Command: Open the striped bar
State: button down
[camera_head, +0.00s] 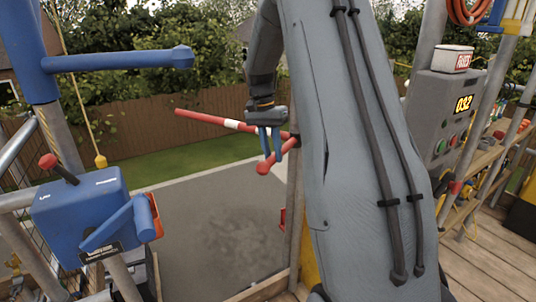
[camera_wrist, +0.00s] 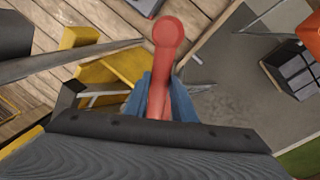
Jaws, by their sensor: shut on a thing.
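The striped bar (camera_head: 206,120) is red with a white band and has a rounded red end. In the head view it reaches out over the paved ground at a slight tilt, with its red end toward my arm. My gripper (camera_head: 270,150) has blue fingers and is shut on the red end part of the bar. In the wrist view the bar's red knob (camera_wrist: 167,32) sticks out past the blue fingers of my gripper (camera_wrist: 158,92). My arm hides part of the bar's mounting side.
A blue control box (camera_head: 85,215) with a red-knobbed lever stands at left, below a blue post arm (camera_head: 120,60). A grey panel (camera_head: 445,110) reading 032 is at right. Wooden planks (camera_head: 490,255) lie at lower right, and a yellow part (camera_wrist: 105,65) shows near the fingers.

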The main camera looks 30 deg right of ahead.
jog(key=shift+d, duration=0.1)
jog(key=c, duration=1.5)
grip_release()
jog(key=r, duration=0.2)
jog(key=w+r+b, duration=0.1)
jog(key=r, duration=0.2)
jog(key=a+r+b, duration=0.1)
jog(key=r, duration=0.1)
jog(key=shift+w+r, duration=0.15)
jog(key=shift+r, duration=0.2)
jog(key=shift+d, duration=0.1)
